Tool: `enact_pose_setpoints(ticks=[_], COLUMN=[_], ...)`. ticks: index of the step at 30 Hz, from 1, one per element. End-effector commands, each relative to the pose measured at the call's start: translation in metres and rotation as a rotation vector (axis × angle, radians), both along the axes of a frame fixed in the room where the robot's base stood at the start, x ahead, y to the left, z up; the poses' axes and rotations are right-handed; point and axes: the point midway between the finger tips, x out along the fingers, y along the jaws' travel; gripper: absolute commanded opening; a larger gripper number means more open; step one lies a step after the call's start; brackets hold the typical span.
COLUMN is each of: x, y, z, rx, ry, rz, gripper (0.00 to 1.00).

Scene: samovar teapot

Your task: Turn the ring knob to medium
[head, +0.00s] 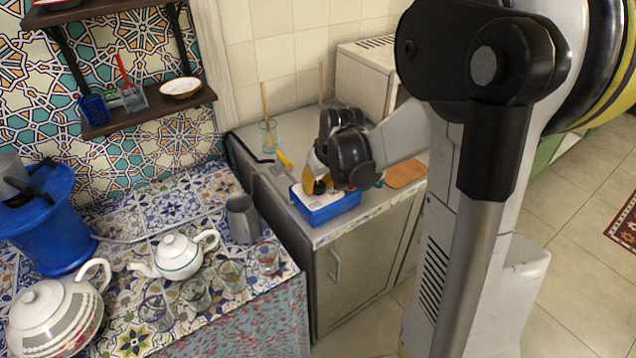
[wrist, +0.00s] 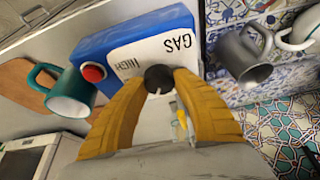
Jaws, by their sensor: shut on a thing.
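The ring knob (wrist: 158,79) is black and round with a short white mark, and sits on the white panel of a blue gas box (wrist: 165,28). The panel shows the words GAS and HIGH upside down in the wrist view. The white mark points toward the bottom of that view. My gripper's yellow fingers (wrist: 157,82) are shut on the knob from both sides. In the head view the blue box (head: 327,208) lies on the grey counter, and my gripper (head: 316,182) reaches its top; the knob is mostly hidden there.
A red button (wrist: 93,73) is on the box, with a teal mug (wrist: 70,98) close beside it. A grey metal jug (head: 241,218) stands left of the box on the tiled table. A yellow-handled tool (head: 284,163) lies near the box. A wooden board (head: 406,173) lies to its right.

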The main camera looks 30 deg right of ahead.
Motion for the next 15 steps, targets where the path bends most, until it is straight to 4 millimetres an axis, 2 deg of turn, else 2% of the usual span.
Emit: enact_pose_setpoints(ticks=[15], x=[-0.0001], y=[0.0011], z=[-0.0006], rx=[-0.001], ry=[0.003], rz=[-0.486], gripper=[0.03])
